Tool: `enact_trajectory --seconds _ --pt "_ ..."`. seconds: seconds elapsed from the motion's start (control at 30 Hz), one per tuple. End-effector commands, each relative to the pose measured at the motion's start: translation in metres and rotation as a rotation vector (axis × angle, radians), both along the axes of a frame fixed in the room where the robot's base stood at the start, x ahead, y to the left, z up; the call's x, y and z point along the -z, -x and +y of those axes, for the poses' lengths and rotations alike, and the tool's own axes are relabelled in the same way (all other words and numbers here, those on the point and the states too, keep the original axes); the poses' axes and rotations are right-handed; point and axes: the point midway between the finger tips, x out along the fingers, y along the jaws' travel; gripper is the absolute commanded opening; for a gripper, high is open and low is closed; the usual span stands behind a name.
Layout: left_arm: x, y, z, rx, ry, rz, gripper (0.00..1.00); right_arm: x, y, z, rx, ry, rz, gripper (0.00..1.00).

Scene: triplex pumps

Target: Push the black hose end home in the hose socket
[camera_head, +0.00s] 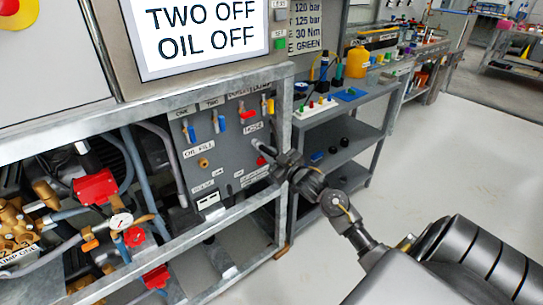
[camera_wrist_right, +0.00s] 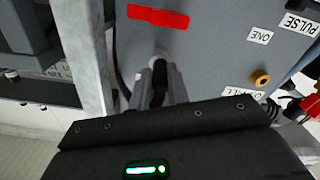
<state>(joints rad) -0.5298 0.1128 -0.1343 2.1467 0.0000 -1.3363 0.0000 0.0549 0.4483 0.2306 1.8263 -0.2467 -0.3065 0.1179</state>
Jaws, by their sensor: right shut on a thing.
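My right gripper (camera_head: 270,156) is at the grey pump panel (camera_head: 228,150), just below the "HOSE" label. In the right wrist view its two fingers (camera_wrist_right: 160,88) are shut on the black hose end (camera_wrist_right: 158,76), which points at the panel. A pale grey round part, seemingly the hose socket (camera_head: 257,144), shows at the gripper's tip. The fingers hide most of the join, so I cannot tell how deep the hose end sits. My left gripper is not in view.
Valves with blue, red and yellow handles line the panel's top. A brass oil fill knob (camera_head: 204,162) sits to the left. A steel frame post (camera_head: 284,110) stands close beside my right gripper. A grey shelf trolley (camera_head: 345,115) is behind; the floor at right is clear.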

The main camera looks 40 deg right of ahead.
Motion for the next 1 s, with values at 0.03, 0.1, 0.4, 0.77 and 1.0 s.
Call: enact_trajectory --seconds 0.03,0.1,0.4,0.77,1.0 --pt "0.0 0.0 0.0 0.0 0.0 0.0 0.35 -0.001 -0.001 0.0 0.001 0.0 -0.001 0.0" --pt "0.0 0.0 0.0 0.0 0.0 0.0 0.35 -0.001 -0.002 0.0 0.0 0.0 -0.002 0.0" --pt "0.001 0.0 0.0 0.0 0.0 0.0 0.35 -0.001 -0.007 0.0 0.0 0.0 -0.002 0.0" --pt "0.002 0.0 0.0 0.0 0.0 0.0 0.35 -0.001 -0.012 -0.001 0.001 0.0 -0.001 0.0" --pt "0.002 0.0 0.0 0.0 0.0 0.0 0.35 -0.001 -0.016 -0.001 0.0 0.0 -0.002 0.0"
